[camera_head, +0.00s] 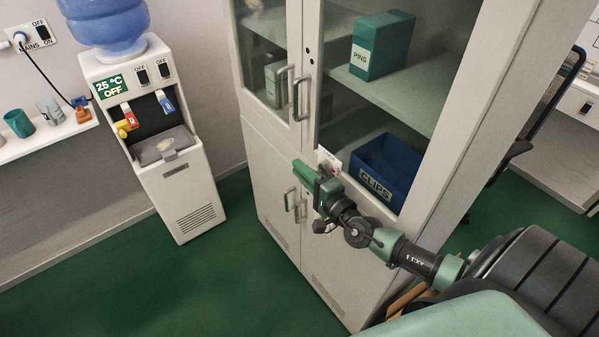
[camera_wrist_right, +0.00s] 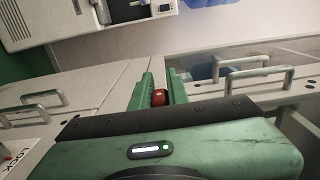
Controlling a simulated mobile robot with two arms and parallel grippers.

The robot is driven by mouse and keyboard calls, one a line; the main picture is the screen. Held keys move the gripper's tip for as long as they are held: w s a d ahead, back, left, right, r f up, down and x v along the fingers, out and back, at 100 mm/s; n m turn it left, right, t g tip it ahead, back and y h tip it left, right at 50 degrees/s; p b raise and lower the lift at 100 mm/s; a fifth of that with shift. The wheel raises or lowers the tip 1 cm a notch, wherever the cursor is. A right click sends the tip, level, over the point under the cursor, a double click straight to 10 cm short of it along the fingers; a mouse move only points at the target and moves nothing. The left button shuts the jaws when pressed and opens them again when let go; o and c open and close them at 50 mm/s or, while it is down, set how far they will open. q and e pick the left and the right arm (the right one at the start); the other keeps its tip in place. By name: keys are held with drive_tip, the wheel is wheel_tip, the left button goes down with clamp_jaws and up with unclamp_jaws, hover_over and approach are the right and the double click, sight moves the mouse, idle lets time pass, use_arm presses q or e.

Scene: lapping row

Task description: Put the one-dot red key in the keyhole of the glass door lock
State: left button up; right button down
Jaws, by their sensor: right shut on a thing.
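My right gripper (camera_head: 303,174) is in front of the cabinet, near the edge where the glass doors meet the lower solid doors. In the right wrist view its two green fingers (camera_wrist_right: 159,88) are shut on a small red thing, which looks like the red key (camera_wrist_right: 159,98). Its dots cannot be made out. The glass door (camera_head: 395,95) is shut, with an upright handle (camera_head: 301,99) to its left. A label reading LOCK (camera_wrist_right: 17,160) shows at the lower left of the wrist view. I cannot make out the keyhole for certain. My left gripper is out of view.
Behind the glass stand a green PINS box (camera_head: 381,45) and a blue CLIPS bin (camera_head: 385,172). Lower door handles (camera_head: 290,201) stick out below my gripper. A water dispenser (camera_head: 170,150) stands to the left. The green floor (camera_head: 190,275) between is clear.

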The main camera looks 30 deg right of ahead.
drive_tip(key=shift+w+d+b, duration=0.1)
drive_tip(key=shift+d+b, duration=0.45)
drive_tip(key=shift+d, duration=0.45)
drive_tip(key=c, duration=1.3)
unclamp_jaws()
drive_tip(key=shift+r, duration=0.1)
